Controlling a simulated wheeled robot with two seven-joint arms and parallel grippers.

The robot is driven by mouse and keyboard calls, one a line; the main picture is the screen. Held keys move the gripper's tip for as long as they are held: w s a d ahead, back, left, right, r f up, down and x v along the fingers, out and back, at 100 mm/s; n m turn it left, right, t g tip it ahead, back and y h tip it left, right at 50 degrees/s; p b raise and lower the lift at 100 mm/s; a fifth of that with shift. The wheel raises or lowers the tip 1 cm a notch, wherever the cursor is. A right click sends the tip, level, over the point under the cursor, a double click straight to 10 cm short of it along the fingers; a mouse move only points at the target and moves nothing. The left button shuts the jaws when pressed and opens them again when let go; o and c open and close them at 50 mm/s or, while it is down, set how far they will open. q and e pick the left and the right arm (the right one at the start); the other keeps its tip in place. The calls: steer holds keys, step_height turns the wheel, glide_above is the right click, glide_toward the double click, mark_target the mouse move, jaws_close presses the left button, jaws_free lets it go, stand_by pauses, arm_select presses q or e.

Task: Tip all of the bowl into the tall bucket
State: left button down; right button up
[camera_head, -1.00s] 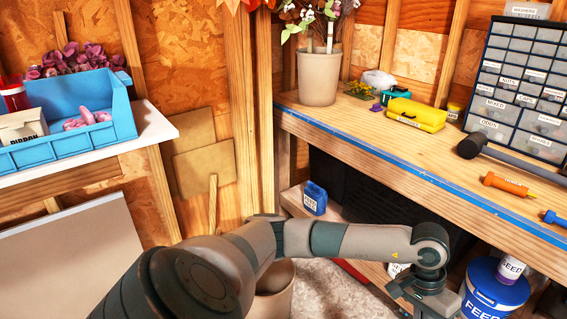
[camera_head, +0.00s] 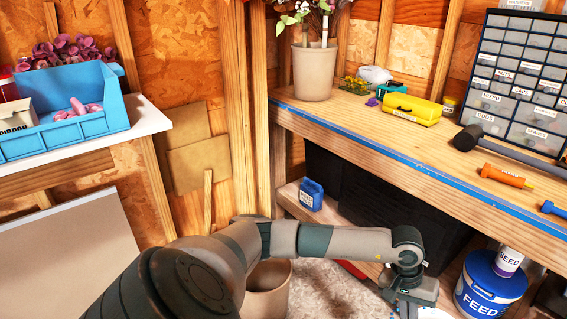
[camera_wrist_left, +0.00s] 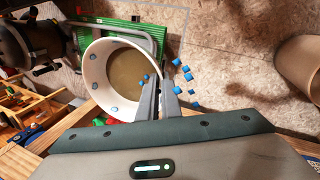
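My left gripper (camera_wrist_left: 160,92) has one finger inside and one outside the rim of a round cream bowl (camera_wrist_left: 97,66), and looks shut on that rim. A few blue pieces (camera_wrist_left: 146,78) show inside the bowl. Several more blue pieces (camera_wrist_left: 188,76) lie scattered outside it, to the right, over the pale floor. The tall tan bucket (camera_head: 268,292) stands on the floor, partly hidden behind my left arm in the head view. A tan bucket wall (camera_wrist_left: 302,68) also shows at the right edge of the wrist view. My right gripper is not in view.
The workbench (camera_head: 370,137) runs along the right, with a blue FEED bucket (camera_head: 490,290) below it. A lower shelf (camera_head: 292,200) holds a blue container (camera_head: 312,194). Green and wooden items crowd the left of the wrist view. Floor between bowl and bucket looks mostly open.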

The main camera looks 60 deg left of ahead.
arm_select(q)
steer(key=w+a+f+n+t+y+b, duration=0.1)
steer(key=w+a+f+n+b, duration=0.15)
steer(key=a+f+n, duration=0.6)
steer(key=w+a+f+n+t+y+b, duration=0.15)
steer(key=a+f+n+b, duration=0.25)
steer(key=a+f, duration=0.95)
steer(key=s+a+f+n+y+b, duration=0.1)
steer(key=s+a+f+n, duration=0.2)
steer(key=a, duration=0.6)
steer(key=s+a+f+n+g+y+b, duration=0.1)
steer(key=s+a+f+n+b, duration=0.1)
steer(key=a+f, duration=0.3)
steer(key=s+a+f+n+y+b, duration=0.1)
steer(key=s+a+f+n+b, duration=0.1)
steer(key=a, duration=1)
steer(key=shift+s+a+f+n, duration=0.35)
steer(key=shift+s+f+n, duration=0.6)
steer(key=shift+n, duration=0.1)
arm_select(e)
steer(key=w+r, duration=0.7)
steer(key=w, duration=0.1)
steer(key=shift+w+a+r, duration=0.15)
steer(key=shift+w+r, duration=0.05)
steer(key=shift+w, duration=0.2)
arm_select(q)
steer(key=shift+w+d, duration=0.1)
steer(key=shift+w, duration=0.05)
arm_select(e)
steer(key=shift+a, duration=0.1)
